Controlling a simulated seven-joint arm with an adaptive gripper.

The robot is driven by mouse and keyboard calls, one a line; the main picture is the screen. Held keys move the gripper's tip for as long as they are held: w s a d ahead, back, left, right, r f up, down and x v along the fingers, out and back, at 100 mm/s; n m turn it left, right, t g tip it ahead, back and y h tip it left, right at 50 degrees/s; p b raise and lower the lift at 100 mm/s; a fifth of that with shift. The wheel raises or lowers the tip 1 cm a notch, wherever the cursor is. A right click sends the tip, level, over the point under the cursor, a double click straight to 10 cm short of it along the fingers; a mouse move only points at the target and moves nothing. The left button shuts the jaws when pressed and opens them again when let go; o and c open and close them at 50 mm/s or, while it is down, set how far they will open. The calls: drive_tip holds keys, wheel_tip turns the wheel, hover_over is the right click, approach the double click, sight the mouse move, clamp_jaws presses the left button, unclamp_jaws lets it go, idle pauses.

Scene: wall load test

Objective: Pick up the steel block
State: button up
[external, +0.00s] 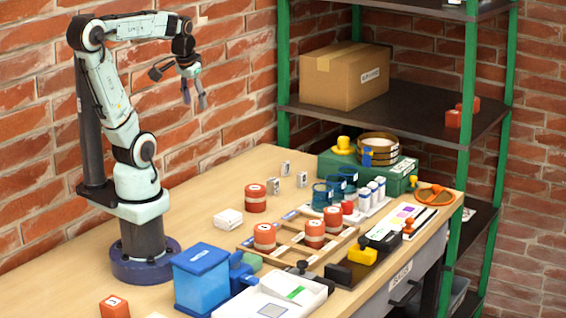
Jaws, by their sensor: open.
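Three small grey, metallic-looking blocks stand on the table behind the red discs: one at the back (285,168), one at the left (273,186) and one at the right (302,179). Each seems to bear a dark mark, too small to read, so I cannot tell which is the steel block. My gripper (194,98) is open and empty. It hangs high above the table, fingers pointing down, to the upper left of the blocks and well apart from them.
A red disc (256,198) and a white box (228,218) stand near the blocks. A wooden tray (290,251) holds more red discs. Blue cups (321,194) and a green case (400,176) stand to the right. A shelf (425,112) with green posts rises behind; brick walls enclose the back.

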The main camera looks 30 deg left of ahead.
drive_tip(key=w+r+m+t, duration=0.15)
drive_tip(key=w+r, duration=0.45)
drive_tip(key=w, duration=0.6)
drive_tip(key=t+h, duration=0.1)
hover_over(285, 163)
drive_tip(key=d, duration=0.1)
wheel_tip(285, 163, down, 19)
drive_tip(key=shift+n+g, duration=0.75)
drive_tip(key=shift+g, duration=0.2)
drive_tip(key=f, duration=0.4)
drive_tip(key=s+f, duration=0.1)
drive_tip(key=f, duration=0.3)
drive_tip(key=s+a+f, duration=0.1)
drive_tip(key=f, duration=0.3)
drive_tip(key=shift+s+a, duration=0.1)
drive_tip(key=shift+s, duration=0.05)
drive_tip(key=x, duration=0.4)
drive_tip(key=shift+w+f, duration=0.2)
drive_tip(key=shift+f, duration=0.05)
drive_tip(key=shift+w+f, duration=0.25)
drive_tip(key=shift+f, duration=0.4)
clamp_jaws()
